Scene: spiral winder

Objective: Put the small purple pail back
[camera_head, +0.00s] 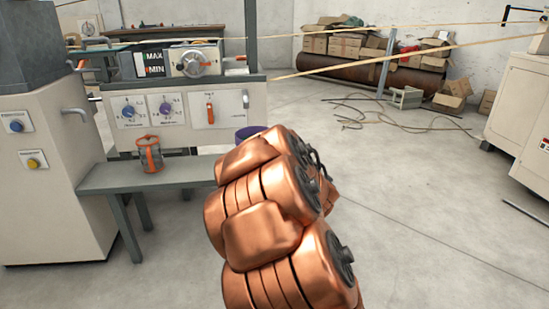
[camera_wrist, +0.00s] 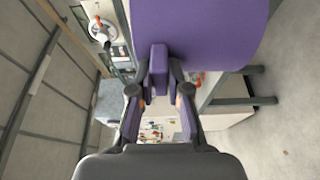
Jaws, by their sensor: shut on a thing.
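The small purple pail (camera_head: 250,132) shows as a sliver of its rim and side above my copper arm in the head view; the arm hides the rest. In the wrist view its purple body (camera_wrist: 212,35) fills the upper part, close to the camera. My gripper (camera_wrist: 158,88) is shut on a narrow purple part of the pail that sits between its fingers. In the head view my arm hides the gripper. Whether the pail touches anything underneath cannot be told.
A grey bench (camera_head: 110,181) stands before the machine, with a clear orange-trimmed jug (camera_head: 150,155) on its left part. Above it is a panel of knobs (camera_head: 178,107). Cardboard boxes (camera_head: 345,45) lie at the back. Open floor lies to the right.

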